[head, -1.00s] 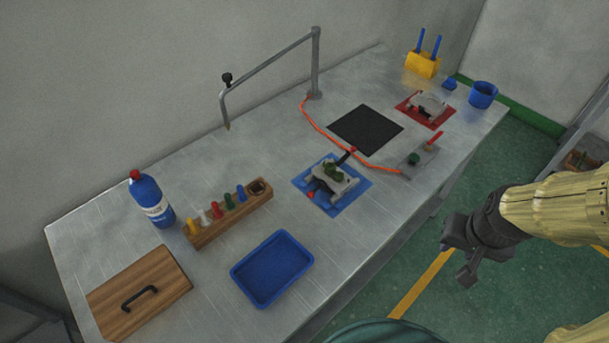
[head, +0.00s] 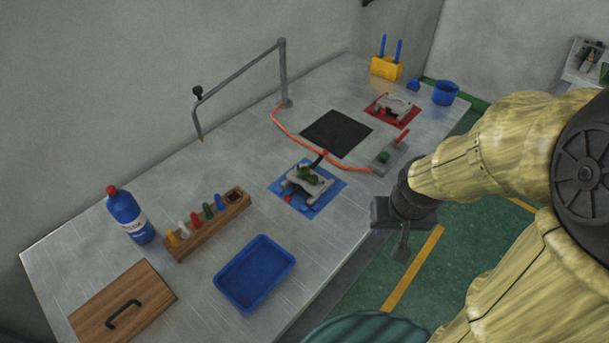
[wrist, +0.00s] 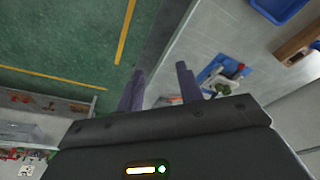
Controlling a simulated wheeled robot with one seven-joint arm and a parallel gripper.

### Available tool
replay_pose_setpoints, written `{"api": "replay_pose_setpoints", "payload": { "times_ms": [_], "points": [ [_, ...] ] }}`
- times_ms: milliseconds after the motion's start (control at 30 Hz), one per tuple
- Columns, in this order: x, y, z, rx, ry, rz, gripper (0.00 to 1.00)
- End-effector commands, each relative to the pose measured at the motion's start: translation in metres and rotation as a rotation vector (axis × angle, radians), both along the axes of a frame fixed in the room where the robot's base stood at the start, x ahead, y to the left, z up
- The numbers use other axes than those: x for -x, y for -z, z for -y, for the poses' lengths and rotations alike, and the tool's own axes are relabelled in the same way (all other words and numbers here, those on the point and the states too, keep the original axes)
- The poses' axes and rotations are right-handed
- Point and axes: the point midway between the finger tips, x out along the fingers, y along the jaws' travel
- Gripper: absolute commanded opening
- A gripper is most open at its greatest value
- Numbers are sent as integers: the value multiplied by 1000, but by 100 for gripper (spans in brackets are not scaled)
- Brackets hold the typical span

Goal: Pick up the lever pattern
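A grey metal mould (head: 306,187) sits on a blue mat (head: 329,196) near the front edge of the table. A small dark green piece (head: 308,174) shows on top of the mould. It may be the lever pattern, but its shape is too small to tell. My gripper (head: 402,246) hangs to the right of the mould, out past the table's front edge and apart from it. In the wrist view my gripper (wrist: 158,80) has its two fingers spread with nothing between them. The blue mat (wrist: 207,72) shows there just right of the fingers.
A blue tray (head: 220,289), a wooden rack (head: 183,248) of coloured pegs and a bottle (head: 128,214) stand left of the mould. An orange hose (head: 290,136) runs behind it to a control box (head: 383,159). A black pad (head: 337,133) lies behind.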

Motion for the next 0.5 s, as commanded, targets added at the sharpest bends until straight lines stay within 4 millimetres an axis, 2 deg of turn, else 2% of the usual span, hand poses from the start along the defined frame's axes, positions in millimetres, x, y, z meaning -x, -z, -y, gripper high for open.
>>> {"api": "replay_pose_setpoints", "payload": {
  "times_ms": [33, 100, 167, 267, 400, 500],
  "points": [
    [0, 0, 0, 0, 0, 0, 44],
    [-2, 1, 1, 4, -5, 5, 54],
    [-8, 3, 4, 14, -17, 17, 54],
    [-27, 11, 11, 46, -65, 59, 54],
    [-74, 30, 20, 89, -205, 170, 54],
    [-110, 47, 18, 84, -337, 273, 54]
  ]
}}
